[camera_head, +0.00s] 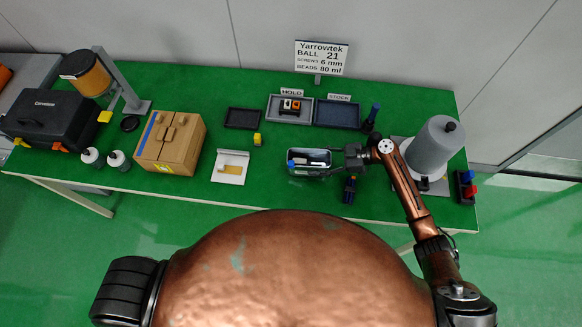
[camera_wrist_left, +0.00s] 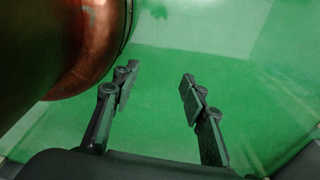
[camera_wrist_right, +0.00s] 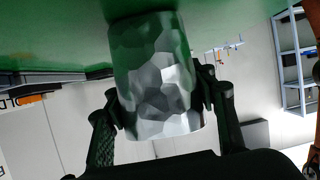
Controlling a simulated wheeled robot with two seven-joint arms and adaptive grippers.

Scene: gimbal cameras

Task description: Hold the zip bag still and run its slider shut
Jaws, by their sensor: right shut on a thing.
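The zip bag (camera_head: 309,175) appears to be the silvery open-topped thing standing at the front middle of the green table, with a pale item inside. A small blue part (camera_head: 291,163), which looks like its slider, sits at the bag's left end. My right gripper (camera_head: 347,157) is shut on the bag's right end. In the right wrist view the faceted, shiny bag side (camera_wrist_right: 155,85) fills the gap between the fingers. My left gripper (camera_wrist_left: 159,74) is open and empty over green floor in the left wrist view. It is hidden from the head view.
A cardboard box (camera_head: 170,143) and a white open card (camera_head: 231,167) are to the left. Shallow trays (camera_head: 338,113) lie behind the bag. A grey cylinder (camera_head: 432,148) stands right, near my right arm.

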